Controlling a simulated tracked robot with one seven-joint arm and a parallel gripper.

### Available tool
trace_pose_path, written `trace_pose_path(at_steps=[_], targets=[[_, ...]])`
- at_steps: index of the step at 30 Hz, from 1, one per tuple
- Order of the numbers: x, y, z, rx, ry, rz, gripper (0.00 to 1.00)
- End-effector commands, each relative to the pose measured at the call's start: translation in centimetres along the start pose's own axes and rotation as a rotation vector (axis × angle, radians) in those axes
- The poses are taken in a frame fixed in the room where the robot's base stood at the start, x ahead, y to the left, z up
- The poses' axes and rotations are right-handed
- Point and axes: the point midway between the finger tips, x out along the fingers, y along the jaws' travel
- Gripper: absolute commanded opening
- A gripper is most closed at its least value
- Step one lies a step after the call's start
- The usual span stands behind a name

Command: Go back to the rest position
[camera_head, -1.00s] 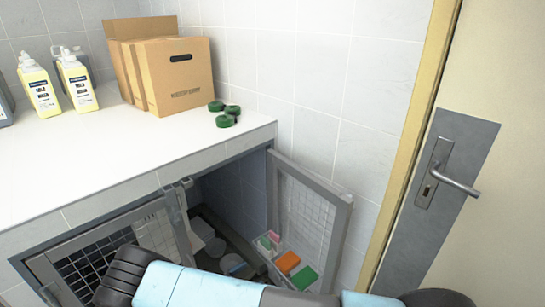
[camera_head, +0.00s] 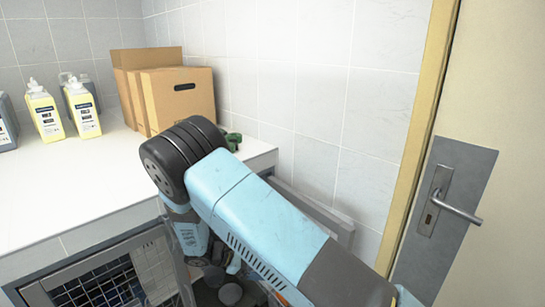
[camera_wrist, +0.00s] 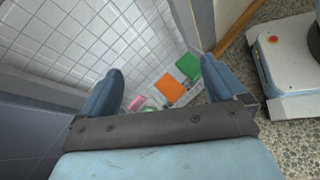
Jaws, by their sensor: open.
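My gripper (camera_wrist: 162,64) shows in the wrist view with its two blue fingers spread wide and nothing between them. Beyond the fingers are an orange item (camera_wrist: 170,88), a green item (camera_wrist: 188,67) and a pink item (camera_wrist: 137,103), close to a white wire grid (camera_wrist: 80,40). In the head view my arm rises in front of the kennel opening, its black joint near the counter's front edge. It hides most of the open kennel door (camera_head: 338,226). I cannot make out the fingers there.
The white counter (camera_head: 75,180) carries cardboard boxes (camera_head: 180,98), yellow bottles (camera_head: 83,112) and green rolls (camera_head: 233,139), partly hidden by my arm. A closed mesh kennel door (camera_head: 95,285) is at lower left. A room door with a handle (camera_head: 455,208) is at right.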

Motion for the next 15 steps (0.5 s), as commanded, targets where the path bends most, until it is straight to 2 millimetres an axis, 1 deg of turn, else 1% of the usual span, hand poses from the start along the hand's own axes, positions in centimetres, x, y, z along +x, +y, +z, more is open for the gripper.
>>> trace_pose_path(at_steps=[1,8,9,11,15], targets=[[-0.1,0.7,1.6,0.032,0.027,-0.035,0.97],[-0.2,2.5,7.8,0.163,0.130,-0.171,0.97],[-0.1,2.7,9.0,0.186,0.147,-0.193,0.97],[-0.2,3.1,10.6,0.222,0.175,-0.225,0.97],[-0.1,3.6,14.6,0.304,0.236,-0.298,0.97]])
